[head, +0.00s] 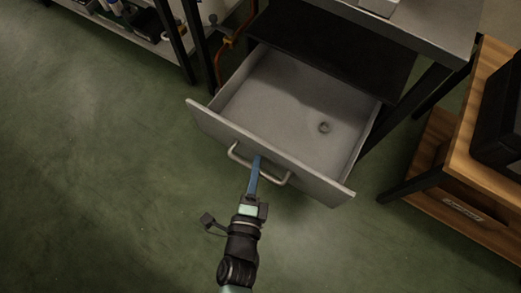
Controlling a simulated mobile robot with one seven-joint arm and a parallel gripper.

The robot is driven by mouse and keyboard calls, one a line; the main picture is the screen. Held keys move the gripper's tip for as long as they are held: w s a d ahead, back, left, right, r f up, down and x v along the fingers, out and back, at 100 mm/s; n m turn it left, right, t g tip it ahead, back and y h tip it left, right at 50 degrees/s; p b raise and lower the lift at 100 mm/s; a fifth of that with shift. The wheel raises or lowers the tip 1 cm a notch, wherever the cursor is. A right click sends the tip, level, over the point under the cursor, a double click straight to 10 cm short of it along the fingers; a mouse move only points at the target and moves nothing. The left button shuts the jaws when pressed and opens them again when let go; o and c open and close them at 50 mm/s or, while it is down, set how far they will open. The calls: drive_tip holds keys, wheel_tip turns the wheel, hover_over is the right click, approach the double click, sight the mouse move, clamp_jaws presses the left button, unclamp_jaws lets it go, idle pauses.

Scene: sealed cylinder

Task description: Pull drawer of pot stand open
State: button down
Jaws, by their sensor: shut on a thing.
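The pot stand (420,22) is a grey-topped stand with dark legs at the upper right of the head view. Its grey drawer (290,105) is pulled well out, and its inside shows. The drawer front carries a bar handle (279,182). My gripper (256,165) reaches up from below and is shut on the handle near its middle. The exact contact of the fingers is small and hard to see.
A wooden table (470,140) with a black case (505,115) stands close on the right. A shelf (140,35) with items is at the upper left. An orange hose (222,62) hangs beside the stand. The green floor (100,180) is clear at left and in front.

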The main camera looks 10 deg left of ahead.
idle(0.3)
drive_tip(key=c, duration=1.1)
unclamp_jaws()
drive_tip(key=shift+s, duration=0.15)
drive_tip(key=p+v, duration=0.4)
drive_tip(key=v, duration=0.8)
drive_tip(key=shift+s+r, duration=0.15)
drive_tip(key=shift+s, duration=0.25)
